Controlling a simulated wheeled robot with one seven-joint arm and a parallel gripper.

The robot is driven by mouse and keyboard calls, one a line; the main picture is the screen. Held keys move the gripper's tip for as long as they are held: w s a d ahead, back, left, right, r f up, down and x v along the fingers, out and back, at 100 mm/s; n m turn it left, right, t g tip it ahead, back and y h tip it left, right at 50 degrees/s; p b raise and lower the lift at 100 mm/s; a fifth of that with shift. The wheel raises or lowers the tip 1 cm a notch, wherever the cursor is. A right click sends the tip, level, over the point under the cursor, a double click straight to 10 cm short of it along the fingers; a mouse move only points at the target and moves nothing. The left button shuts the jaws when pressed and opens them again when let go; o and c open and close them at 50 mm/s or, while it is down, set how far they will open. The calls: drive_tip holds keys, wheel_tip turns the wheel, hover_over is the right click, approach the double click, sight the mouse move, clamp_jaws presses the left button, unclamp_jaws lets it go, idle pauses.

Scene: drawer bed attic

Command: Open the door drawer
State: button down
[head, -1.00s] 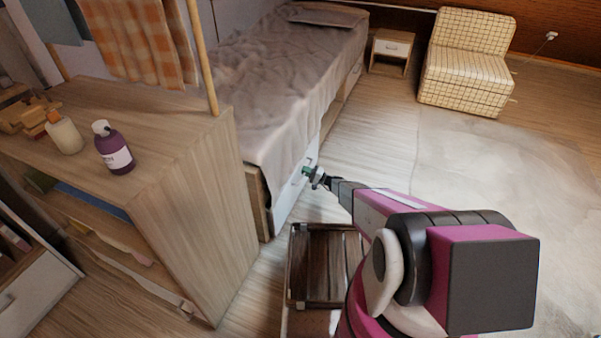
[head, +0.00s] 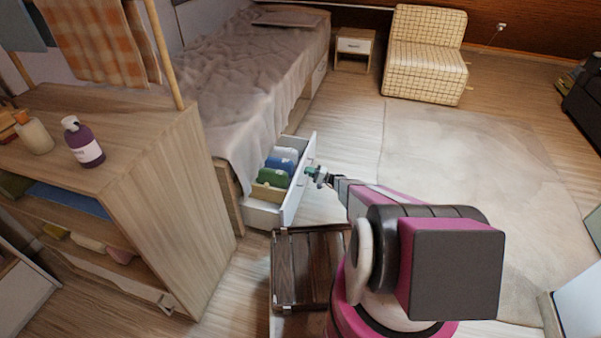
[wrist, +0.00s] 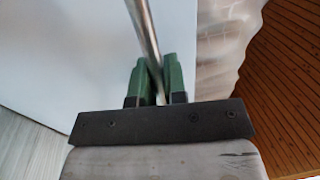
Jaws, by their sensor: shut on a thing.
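The white under-bed drawer (head: 297,183) stands pulled out from the bed's side, with folded blue and green items (head: 277,174) inside it. In the wrist view its white front (wrist: 65,50) fills the left and middle. My gripper (head: 315,173) is at the outer face of the drawer front. In the wrist view the green fingers of my gripper (wrist: 160,80) are shut on the metal bar handle (wrist: 143,28), which runs between them.
The bed (head: 245,85) is behind the drawer. A wooden shelf unit (head: 165,200) with a purple bottle (head: 84,142) stands at left. A dark wooden crate (head: 305,262) lies on the floor close to my base. Open floor and a pale rug (head: 470,180) lie to the right.

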drive_tip(key=r+v, duration=0.3)
drive_tip(key=v, duration=1.2)
drive_tip(key=shift+s+d, duration=0.15)
drive_tip(key=shift+d, duration=0.4)
drive_tip(key=shift+f, duration=0.1)
drive_tip(key=c, duration=1.2)
unclamp_jaws()
drive_tip(key=v, duration=1.1)
drive_tip(key=shift+a, duration=0.1)
